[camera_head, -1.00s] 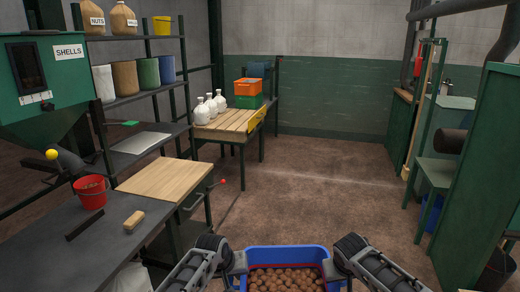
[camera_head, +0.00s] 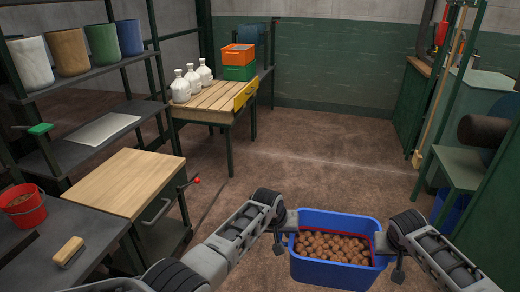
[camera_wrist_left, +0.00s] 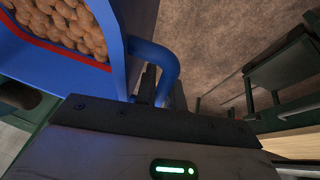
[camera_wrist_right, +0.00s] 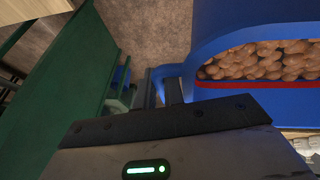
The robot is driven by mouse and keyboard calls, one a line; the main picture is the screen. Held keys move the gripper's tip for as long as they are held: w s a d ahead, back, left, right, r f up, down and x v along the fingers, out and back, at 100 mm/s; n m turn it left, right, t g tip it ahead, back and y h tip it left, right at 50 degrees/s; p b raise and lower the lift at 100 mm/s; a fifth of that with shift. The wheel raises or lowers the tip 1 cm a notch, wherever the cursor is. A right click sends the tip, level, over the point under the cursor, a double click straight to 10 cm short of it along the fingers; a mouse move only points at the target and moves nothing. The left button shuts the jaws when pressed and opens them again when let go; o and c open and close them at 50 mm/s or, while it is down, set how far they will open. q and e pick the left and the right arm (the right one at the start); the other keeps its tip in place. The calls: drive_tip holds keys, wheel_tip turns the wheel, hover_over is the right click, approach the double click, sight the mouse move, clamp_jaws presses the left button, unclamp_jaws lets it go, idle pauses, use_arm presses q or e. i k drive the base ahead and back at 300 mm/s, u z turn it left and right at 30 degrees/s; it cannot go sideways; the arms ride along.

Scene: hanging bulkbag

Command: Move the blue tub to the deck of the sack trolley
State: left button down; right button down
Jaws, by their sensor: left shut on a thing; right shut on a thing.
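The blue tub (camera_head: 332,272), filled with brown nuts and with a red line inside its rim, is held between my two grippers in the head view. My left gripper (camera_head: 282,232) is shut on the tub's left handle; the blue handle (camera_wrist_left: 160,68) shows between its fingers in the left wrist view. My right gripper (camera_head: 392,246) is shut on the opposite handle, and that handle (camera_wrist_right: 168,78) shows in the right wrist view. The tub looks about level, above the floor. I cannot make out the sack trolley in these frames.
A wooden-topped bench (camera_head: 125,182) and a red bucket (camera_head: 22,205) are at left. A slatted table (camera_head: 215,98) with white jugs and orange and green crates stands at the back. Green panels and a bench (camera_head: 462,165) line the right. The floor (camera_head: 310,165) ahead is clear.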

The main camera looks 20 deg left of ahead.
sight(126, 177)
drive_tip(key=i, duration=1.25)
drive_tip(key=u, duration=0.55)
drive_tip(key=i, duration=0.95)
drive_tip(key=u, duration=1.6)
drive_tip(key=i, duration=0.85)
drive_tip(key=u, duration=0.75)
